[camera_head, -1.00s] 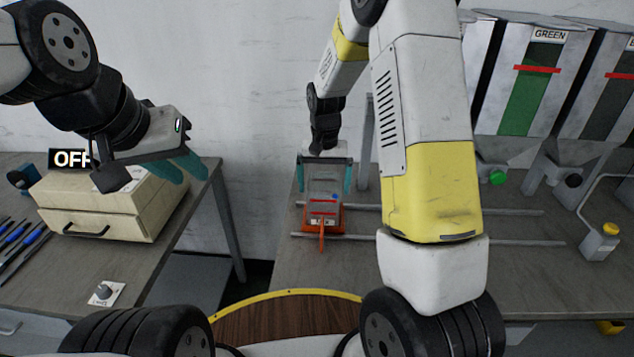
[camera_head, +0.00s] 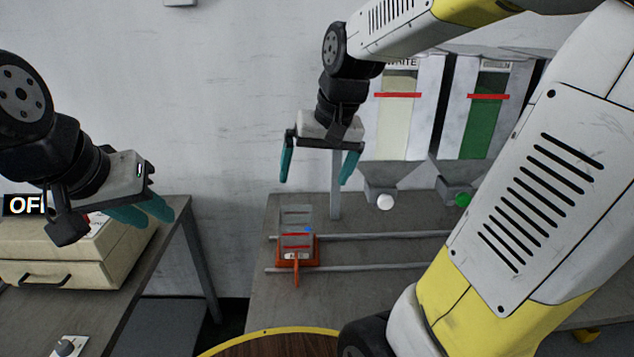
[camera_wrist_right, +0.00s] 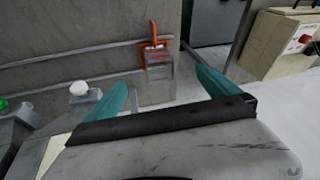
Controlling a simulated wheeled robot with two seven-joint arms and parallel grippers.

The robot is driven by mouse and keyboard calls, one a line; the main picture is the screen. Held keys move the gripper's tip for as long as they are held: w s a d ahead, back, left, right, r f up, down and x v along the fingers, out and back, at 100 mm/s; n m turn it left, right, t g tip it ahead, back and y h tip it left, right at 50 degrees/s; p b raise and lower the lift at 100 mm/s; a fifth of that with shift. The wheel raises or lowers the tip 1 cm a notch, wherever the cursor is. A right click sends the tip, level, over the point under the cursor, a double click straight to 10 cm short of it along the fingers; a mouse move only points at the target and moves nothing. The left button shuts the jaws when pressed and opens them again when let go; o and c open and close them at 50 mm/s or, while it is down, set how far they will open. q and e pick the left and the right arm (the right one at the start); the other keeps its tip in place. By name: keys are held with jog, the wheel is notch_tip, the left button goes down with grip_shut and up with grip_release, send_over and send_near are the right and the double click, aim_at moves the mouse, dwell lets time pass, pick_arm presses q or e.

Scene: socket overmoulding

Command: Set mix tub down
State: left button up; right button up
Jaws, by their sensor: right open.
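The mix tub (camera_head: 297,222) is a clear tub with red lines and a blue mark. It stands upright in an orange holder (camera_head: 298,250) with an orange handle, by the rails at the left end of the right bench. It also shows in the right wrist view (camera_wrist_right: 156,72), past the fingertips. My right gripper (camera_head: 315,180) is open and empty, above the tub and apart from it; its teal fingers also show in the right wrist view (camera_wrist_right: 165,90). My left gripper (camera_head: 150,212) hangs over the left bench, by the cream box; its teal fingers look apart with nothing between them.
Two metal rails (camera_head: 370,236) run along the right bench (camera_head: 350,290). White and green hoppers (camera_head: 485,115) with coloured knobs stand behind. A cream box (camera_head: 80,255) with an OFF sign sits on the left bench. A gap separates the benches.

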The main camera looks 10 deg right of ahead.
jog(key=s+r+n+t, duration=0.1)
jog(key=s+r+t, duration=0.1)
jog(key=s, duration=0.8)
jog(key=shift+s+d+t, duration=0.2)
jog(key=shift+s+t, duration=0.05)
jog(key=shift+t, duration=0.05)
